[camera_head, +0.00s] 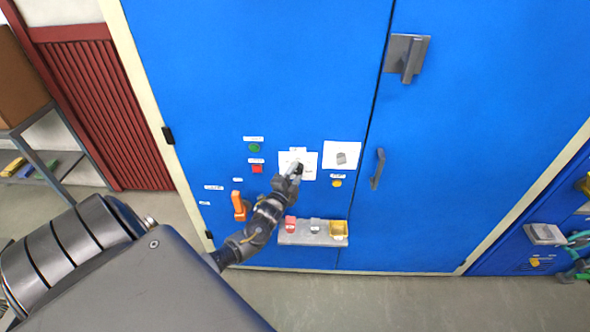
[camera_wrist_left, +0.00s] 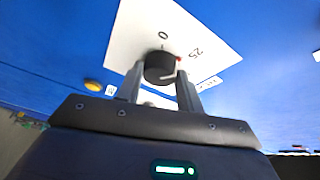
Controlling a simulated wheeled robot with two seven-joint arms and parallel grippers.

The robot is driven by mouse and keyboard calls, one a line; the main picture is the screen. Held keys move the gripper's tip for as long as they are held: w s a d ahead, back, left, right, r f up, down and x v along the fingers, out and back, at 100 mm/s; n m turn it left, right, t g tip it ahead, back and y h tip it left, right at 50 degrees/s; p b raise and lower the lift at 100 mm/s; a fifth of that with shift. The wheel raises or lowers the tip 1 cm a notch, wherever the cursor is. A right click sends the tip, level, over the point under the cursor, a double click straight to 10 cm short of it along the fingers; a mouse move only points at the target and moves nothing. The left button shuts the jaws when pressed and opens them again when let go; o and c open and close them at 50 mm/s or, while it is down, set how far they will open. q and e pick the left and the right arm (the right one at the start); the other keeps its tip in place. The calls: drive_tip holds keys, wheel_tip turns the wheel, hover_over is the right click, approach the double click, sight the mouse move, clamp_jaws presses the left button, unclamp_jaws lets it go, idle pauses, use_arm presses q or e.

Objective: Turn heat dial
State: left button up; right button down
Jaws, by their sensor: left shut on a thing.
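The heat dial is a dark round knob on a white plate (camera_head: 308,160) on the blue cabinet front. In the left wrist view the dial (camera_wrist_left: 160,64) shows clearly, with a red mark at its right edge, and the plate (camera_wrist_left: 140,28) carries the marks "0" and "25". My left gripper (camera_head: 295,170) is at the dial and covers most of it in the head view. In the left wrist view its two fingers (camera_wrist_left: 161,82) sit on either side of the knob, shut on it. My right gripper is not in view.
A green button (camera_head: 254,148) and a red button (camera_head: 257,169) are left of the plate. An orange handle (camera_head: 238,206) is lower left. A grey shelf (camera_head: 290,239) with small items is below. A second white plate (camera_head: 331,148) and a door handle (camera_head: 378,168) are to the right.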

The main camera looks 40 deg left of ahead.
use_arm(q)
drive_tip(key=o, duration=1)
drive_tip(key=b+v, duration=0.2)
drive_tip(key=v, duration=0.8)
drive_tip(key=shift+s, duration=0.4)
drive_tip(key=shift+d, duration=0.15)
